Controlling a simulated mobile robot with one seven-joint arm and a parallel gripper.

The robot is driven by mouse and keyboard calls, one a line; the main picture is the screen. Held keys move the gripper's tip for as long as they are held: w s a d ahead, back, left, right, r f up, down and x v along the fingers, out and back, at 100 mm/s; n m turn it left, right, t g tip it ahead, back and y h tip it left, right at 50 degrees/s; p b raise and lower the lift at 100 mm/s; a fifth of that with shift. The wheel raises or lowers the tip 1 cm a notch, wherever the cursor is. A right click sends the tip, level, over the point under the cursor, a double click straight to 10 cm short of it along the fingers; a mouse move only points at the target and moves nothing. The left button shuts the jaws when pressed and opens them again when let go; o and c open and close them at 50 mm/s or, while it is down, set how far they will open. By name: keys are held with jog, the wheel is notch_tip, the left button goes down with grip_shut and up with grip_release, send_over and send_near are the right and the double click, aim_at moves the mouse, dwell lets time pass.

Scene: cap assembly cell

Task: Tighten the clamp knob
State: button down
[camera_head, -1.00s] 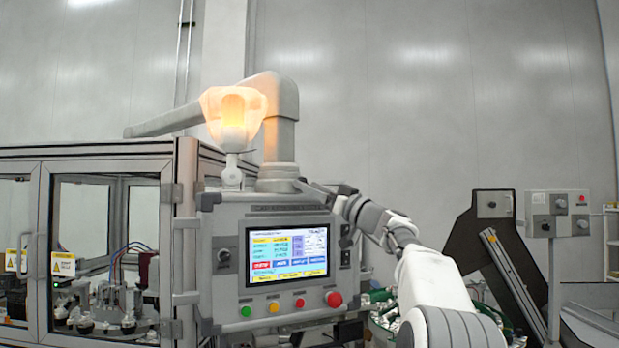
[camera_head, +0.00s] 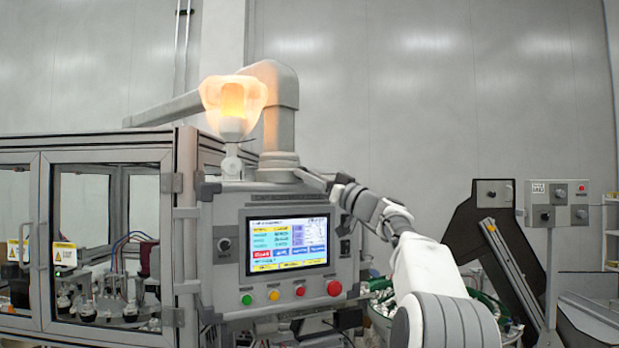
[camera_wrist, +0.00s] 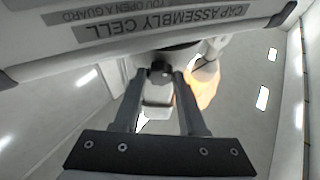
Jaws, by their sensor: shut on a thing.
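The clamp knob (camera_wrist: 160,69) is a small dark round piece at the base of the grey support arm, seen in the wrist view. My gripper (camera_wrist: 160,75) has its two fingers on either side of it, shut on the knob. In the head view my gripper (camera_head: 305,176) reaches the top right edge of the operator console, at the foot of the grey support arm (camera_head: 282,120). The knob itself is too small and hidden to make out there.
The operator console (camera_head: 215,270) has a lit screen (camera_head: 288,243) and several coloured buttons. A glowing amber lamp (camera_head: 233,105) stands left of the support arm. A glazed enclosure (camera_head: 105,155) is at left. A control box on a post (camera_head: 556,205) and a dark conveyor (camera_head: 495,215) stand at right.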

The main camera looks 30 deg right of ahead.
jog(key=shift+f+m+b, duration=0.1)
jog(key=shift+m+b, duration=0.2)
jog(key=shift+a+m+h+b, duration=0.1)
jog(key=shift+m+h+b, duration=0.95)
jog(key=shift+m, duration=0.9)
jog(key=shift+a+m+h+b, duration=0.1)
jog(key=shift+m+h+b, duration=0.9)
jog(key=shift+m, duration=0.95)
jog(key=shift+h, duration=0.35)
jog(key=shift+c, duration=2.3)
grip_release()
